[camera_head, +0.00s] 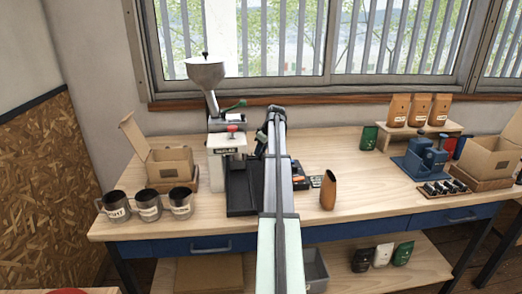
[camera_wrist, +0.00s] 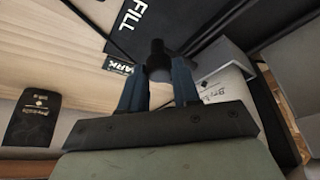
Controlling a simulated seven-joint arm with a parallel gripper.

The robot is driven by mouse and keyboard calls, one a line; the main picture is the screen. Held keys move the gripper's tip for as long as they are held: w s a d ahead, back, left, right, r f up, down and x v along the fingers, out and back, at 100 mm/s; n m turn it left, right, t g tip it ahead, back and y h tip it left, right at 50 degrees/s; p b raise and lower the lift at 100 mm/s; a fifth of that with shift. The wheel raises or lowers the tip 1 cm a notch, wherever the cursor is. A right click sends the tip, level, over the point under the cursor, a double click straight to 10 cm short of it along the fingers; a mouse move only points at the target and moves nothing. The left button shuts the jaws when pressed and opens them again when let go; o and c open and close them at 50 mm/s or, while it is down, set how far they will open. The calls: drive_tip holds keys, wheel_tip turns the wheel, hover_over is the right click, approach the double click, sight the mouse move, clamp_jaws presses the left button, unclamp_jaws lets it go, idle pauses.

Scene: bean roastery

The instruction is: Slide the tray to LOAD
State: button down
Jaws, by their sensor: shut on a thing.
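In the wrist view my gripper (camera_wrist: 158,72) has its two blue fingers shut on a round black knob (camera_wrist: 157,50). The knob stands beside a black surface marked FILL (camera_wrist: 128,22); a small label reading PARK (camera_wrist: 118,63) lies partly behind a finger. In the head view a dark tray-like base (camera_head: 241,192) lies in front of the white filler machine (camera_head: 226,146). My arm covers its right side and hides my fingers there. I cannot tell where the tray ends and its track begins. No LOAD label is legible.
Three dark mugs (camera_head: 149,205) and an open carton (camera_head: 168,163) stand left of the machine. An orange-brown container (camera_head: 328,190) stands right of my arm. A blue press (camera_head: 425,160) and another carton (camera_head: 488,157) are farther right. The front middle-right of the table is clear.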

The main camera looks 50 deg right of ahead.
drive_tip(key=shift+a, duration=0.1)
idle(0.3)
drive_tip(key=s+a, duration=1.8)
drive_tip(key=shift+s+a, duration=0.2)
drive_tip(key=shift+s, duration=0.05)
drive_tip(key=shift+s+a, duration=0.1)
drive_tip(key=c, duration=1.1)
unclamp_jaws()
drive_tip(key=shift+o, duration=1.4)
drive_tip(key=v, duration=1.3)
drive_tip(key=shift+r, duration=0.35)
